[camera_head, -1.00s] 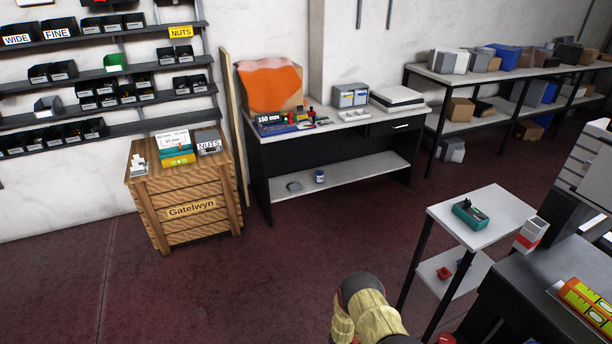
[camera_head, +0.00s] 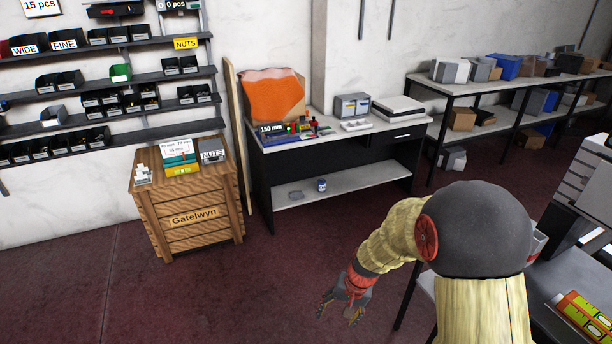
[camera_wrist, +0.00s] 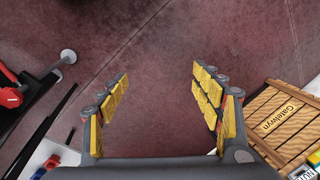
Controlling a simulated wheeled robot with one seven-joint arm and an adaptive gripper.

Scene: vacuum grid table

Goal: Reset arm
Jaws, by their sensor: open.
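My gripper (camera_head: 341,308) hangs at the end of my bent arm in the lower middle of the head view, above the dark red floor. In the wrist view my gripper (camera_wrist: 160,105) shows its two yellow-padded fingers wide apart, with only floor between them. It is open and empty. My arm covers most of the small white side table at the right in the head view.
A wooden crate (camera_head: 190,220) marked Gatelwyn stands at the left; it also shows in the wrist view (camera_wrist: 272,125). A black workbench (camera_head: 290,156) stands behind my gripper. A long shelf (camera_head: 470,88) is at the back right. The floor (camera_head: 230,300) between is clear.

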